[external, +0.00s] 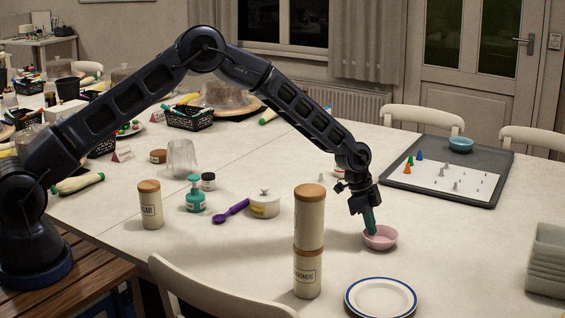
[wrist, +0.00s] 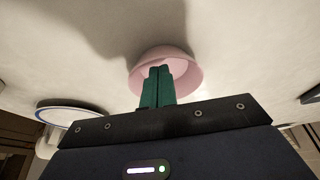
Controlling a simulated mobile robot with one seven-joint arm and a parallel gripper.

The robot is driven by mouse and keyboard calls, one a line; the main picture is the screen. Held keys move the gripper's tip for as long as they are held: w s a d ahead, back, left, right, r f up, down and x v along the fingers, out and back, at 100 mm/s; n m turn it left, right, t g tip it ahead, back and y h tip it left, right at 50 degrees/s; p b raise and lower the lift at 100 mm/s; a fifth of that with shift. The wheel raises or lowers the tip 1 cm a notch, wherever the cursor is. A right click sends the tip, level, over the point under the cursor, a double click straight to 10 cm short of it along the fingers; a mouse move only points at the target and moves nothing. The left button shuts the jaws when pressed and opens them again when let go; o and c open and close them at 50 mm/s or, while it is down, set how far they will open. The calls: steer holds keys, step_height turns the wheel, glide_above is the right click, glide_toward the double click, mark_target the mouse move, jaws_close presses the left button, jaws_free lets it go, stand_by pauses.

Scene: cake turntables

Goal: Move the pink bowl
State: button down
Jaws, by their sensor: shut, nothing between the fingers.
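The pink bowl (external: 380,238) stands upright on the white table, right of the tall stacked canisters. It also shows in the wrist view (wrist: 190,68), with my fingers in front of its near part. My gripper (external: 371,232) points down at the bowl, its green fingertips at or over the bowl's left side. The fingertips (wrist: 158,70) are together, with nothing seen between them. I cannot tell whether they touch the bowl.
Stacked canisters (external: 308,225) stand close on the left. A blue-rimmed plate (external: 381,298) lies in front. The table right of the pink bowl is clear.

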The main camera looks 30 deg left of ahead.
steer(key=shift+a, duration=0.35)
steer(key=shift+a, duration=0.1)
steer(key=a, duration=2)
steer(key=shift+a, duration=0.15)
steer(key=d, duration=0.3)
steer(key=shift+d, duration=0.25)
steer(key=shift+d+r, duration=0.25)
steer(key=shift+d, duration=0.05)
steer(key=v, duration=0.9)
steer(key=shift+a+r, duration=0.25)
steer(key=shift+r, duration=0.05)
